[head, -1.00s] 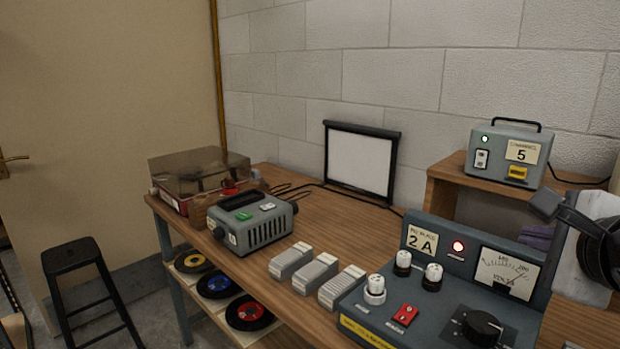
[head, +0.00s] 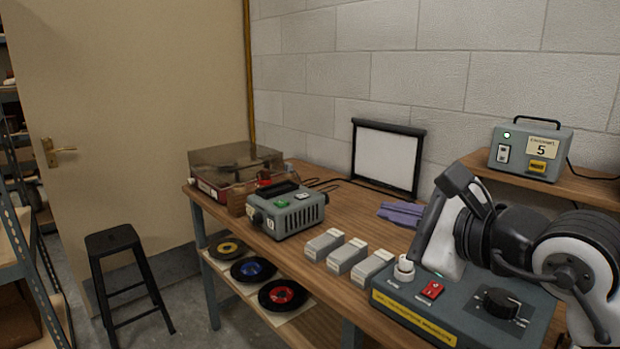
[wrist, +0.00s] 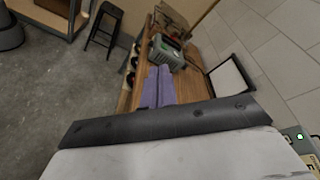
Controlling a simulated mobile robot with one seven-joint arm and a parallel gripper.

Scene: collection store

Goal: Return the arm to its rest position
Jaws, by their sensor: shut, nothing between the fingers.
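My gripper (head: 430,218) is at the end of my folded arm, at the right of the head view. It is shut and empty, raised in front of the control unit (head: 412,305) and apart from the bench things. Its pale hand and dark front edge fill the bottom of the wrist view (wrist: 175,122); the separate fingers do not stand out there. My arm hides the upper panel of the control unit, with its meter.
The wooden bench (head: 335,222) carries a grey device (head: 287,213), a lidded record player (head: 235,168), several pale grey blocks (head: 346,255), a purple cloth (head: 402,213) and a framed screen (head: 387,157). A channel box (head: 530,150) stands on a shelf. A black stool (head: 113,240) stands left.

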